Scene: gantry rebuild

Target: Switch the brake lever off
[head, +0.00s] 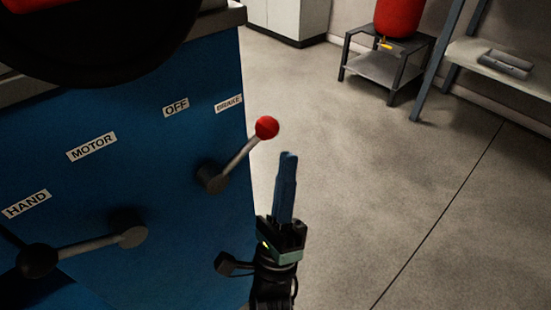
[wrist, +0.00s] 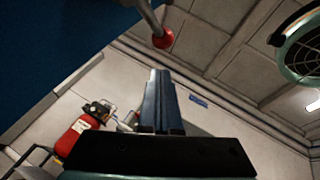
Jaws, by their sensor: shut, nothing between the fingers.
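The brake lever (head: 237,158) is a grey rod with a red ball knob on the side of a blue machine cabinet (head: 180,145). In the head view it slants up and right from a dark pivot, its knob below the BRAKE label (head: 228,104). The OFF label (head: 176,107) is to the left of BRAKE. My gripper (head: 288,156) is shut and empty, fingers pointing up, to the right of the lever and apart from it in the picture. In the wrist view the red knob (wrist: 162,39) shows just beyond the fingertips (wrist: 160,74); the exact gap is unclear.
A second lever (head: 95,243) with a grey rod is at lower left, near the MOTOR (head: 91,147) and HAND (head: 27,204) labels. A dark round part overhangs the cabinet top. The floor (head: 400,190) to the right is clear; a stand (head: 387,70) with a red tank is behind.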

